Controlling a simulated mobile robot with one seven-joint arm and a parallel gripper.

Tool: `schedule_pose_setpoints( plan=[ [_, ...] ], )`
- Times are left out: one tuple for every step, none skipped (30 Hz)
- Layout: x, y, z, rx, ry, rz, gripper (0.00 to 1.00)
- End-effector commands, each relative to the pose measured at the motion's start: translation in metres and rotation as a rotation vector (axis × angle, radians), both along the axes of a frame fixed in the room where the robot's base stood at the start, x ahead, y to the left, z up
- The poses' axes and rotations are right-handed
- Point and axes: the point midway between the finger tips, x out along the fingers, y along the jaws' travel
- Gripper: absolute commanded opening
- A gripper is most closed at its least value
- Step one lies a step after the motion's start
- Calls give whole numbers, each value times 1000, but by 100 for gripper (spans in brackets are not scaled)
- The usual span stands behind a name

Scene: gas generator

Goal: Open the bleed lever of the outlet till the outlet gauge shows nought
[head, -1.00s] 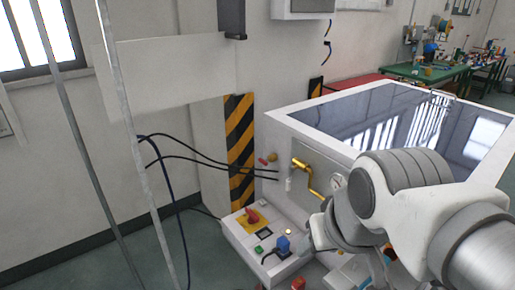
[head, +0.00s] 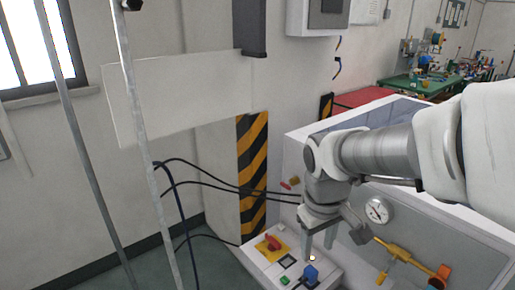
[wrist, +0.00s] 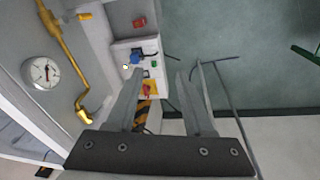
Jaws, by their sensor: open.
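A round white gauge (head: 377,209) with a dark needle is on the machine's front panel; it also shows in the wrist view (wrist: 41,71). I cannot read its scale. A yellow fitting (head: 393,249) with an orange end is below and right of it. In the wrist view a brass pipe (wrist: 68,48) runs beside a gauge. I cannot tell which part is the bleed lever. My gripper (head: 319,248) is open and empty, pointing down left of the gauge, above the control shelf; its fingers (wrist: 160,74) show apart in the wrist view. My arm hides part of the panel.
The control shelf has a red switch on a yellow plate (head: 272,243), a blue knob (head: 311,272) and a green button (head: 285,280). Black cables (head: 225,185) enter from the left. Metal poles (head: 140,130) stand at the left. Grey floor is clear beyond the shelf.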

Motion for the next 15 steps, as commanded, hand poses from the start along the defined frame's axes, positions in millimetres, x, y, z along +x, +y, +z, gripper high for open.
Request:
schedule_pose_setpoints(
  plan=[
    [7,0,-9,-24,33,25,52],
    [11,-1,-13,-37,48,38,52],
    [16,-2,-19,-57,68,59,52],
    [20,-3,-23,-71,83,72,52],
    [24,-4,-27,-87,98,87,52],
    [28,-5,-33,-107,120,106,52],
    [32,-6,-38,-124,134,121,52],
    [35,-7,-42,-140,150,136,52],
    [40,-8,-48,-162,169,156,52],
    [43,-9,-53,-180,184,172,52],
    [46,-10,-57,-198,199,186,52],
    [51,-11,-63,-223,219,208,52],
    [54,-12,-67,-241,233,222,52],
    [57,-13,-72,-260,248,238,52],
    [62,-15,-77,-286,266,261,52]
  ],
)
